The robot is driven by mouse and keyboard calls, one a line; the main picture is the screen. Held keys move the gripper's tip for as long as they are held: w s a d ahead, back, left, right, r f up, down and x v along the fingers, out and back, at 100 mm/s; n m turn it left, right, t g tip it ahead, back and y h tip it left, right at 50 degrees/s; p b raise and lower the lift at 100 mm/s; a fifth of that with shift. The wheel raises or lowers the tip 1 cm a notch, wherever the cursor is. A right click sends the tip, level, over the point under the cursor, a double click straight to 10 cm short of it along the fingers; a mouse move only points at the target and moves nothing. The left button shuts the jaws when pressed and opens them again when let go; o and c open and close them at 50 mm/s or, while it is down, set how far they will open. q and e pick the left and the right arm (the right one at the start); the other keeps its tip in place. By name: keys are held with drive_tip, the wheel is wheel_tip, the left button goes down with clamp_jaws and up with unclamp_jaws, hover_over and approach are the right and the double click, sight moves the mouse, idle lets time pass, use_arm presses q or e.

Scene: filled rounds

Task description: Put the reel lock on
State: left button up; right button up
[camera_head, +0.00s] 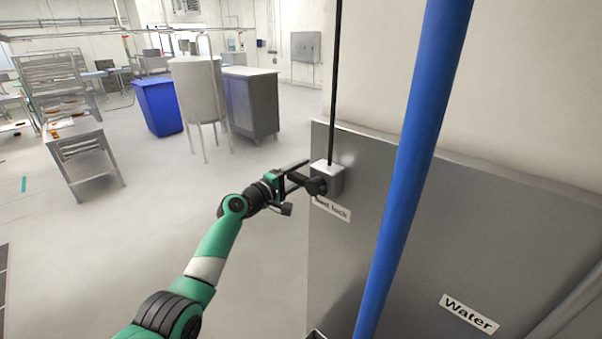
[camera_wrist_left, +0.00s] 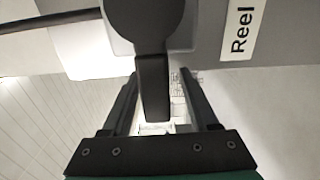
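The reel lock is a black lever with a round hub (camera_head: 316,186) on a small pale grey box (camera_head: 336,177) at the grey panel's upper left corner. In the left wrist view the hub and lever (camera_wrist_left: 153,85) hang down from the top, and the lever reaches between my fingers. My left gripper (camera_head: 304,174) is open, one finger on each side of the lever, with gaps visible on both sides. A partly hidden label (camera_head: 332,209) ending in "lock" is below the box; the wrist view shows "Reel" (camera_wrist_left: 242,28). My right gripper is not in view.
A thick blue pipe (camera_head: 415,150) crosses in front of the grey panel (camera_head: 480,220). A thin black rod (camera_head: 335,80) rises from the lock box. A "Water" label (camera_head: 468,313) is lower right. Open floor lies left; a blue bin (camera_head: 159,106) and tank (camera_head: 200,90) stand far back.

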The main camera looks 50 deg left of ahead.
use_arm(q)
drive_tip(key=shift+s+r, duration=0.1)
drive_tip(key=shift+s, duration=0.25)
drive_tip(key=s+p, duration=0.1)
drive_tip(key=s, duration=1)
drive_tip(key=shift+d, duration=0.45)
